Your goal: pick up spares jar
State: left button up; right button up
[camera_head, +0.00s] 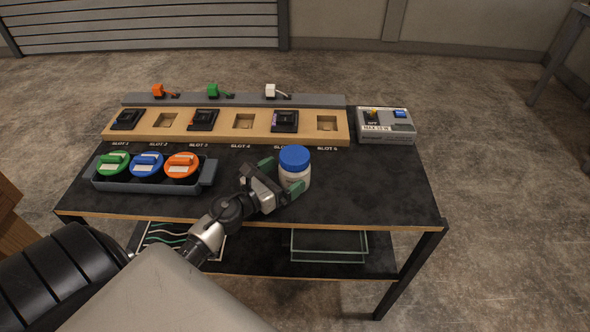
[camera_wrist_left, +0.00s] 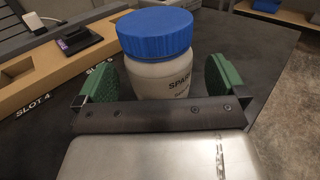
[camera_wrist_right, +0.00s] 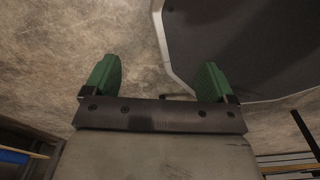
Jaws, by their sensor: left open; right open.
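The spares jar (camera_head: 295,171) is a whitish jar with a blue lid, standing upright on the dark tabletop. In the left wrist view the jar (camera_wrist_left: 163,78) shows part of a label reading "SPAR". My left gripper (camera_head: 281,177) is open, with one green finger on each side of the jar. In the left wrist view the left gripper (camera_wrist_left: 155,80) has a visible gap at its left finger; the right finger is close to the jar, and I cannot tell if it touches. My right gripper (camera_wrist_right: 160,82) is open and empty, away from the jar.
A wooden slot board (camera_head: 175,136) with black modules runs behind the jar. A grey tray (camera_head: 140,188) with green, blue and orange round items stands at left. A switch box (camera_head: 386,131) sits at the back right. The tabletop right of the jar (camera_head: 375,185) is clear.

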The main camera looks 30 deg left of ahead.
pick_arm(q)
jog(key=x, duration=0.3)
jog(key=shift+w, duration=0.35)
jog(key=shift+f, duration=0.1)
jog(key=c, duration=0.9)
jog(key=shift+o, duration=0.2)
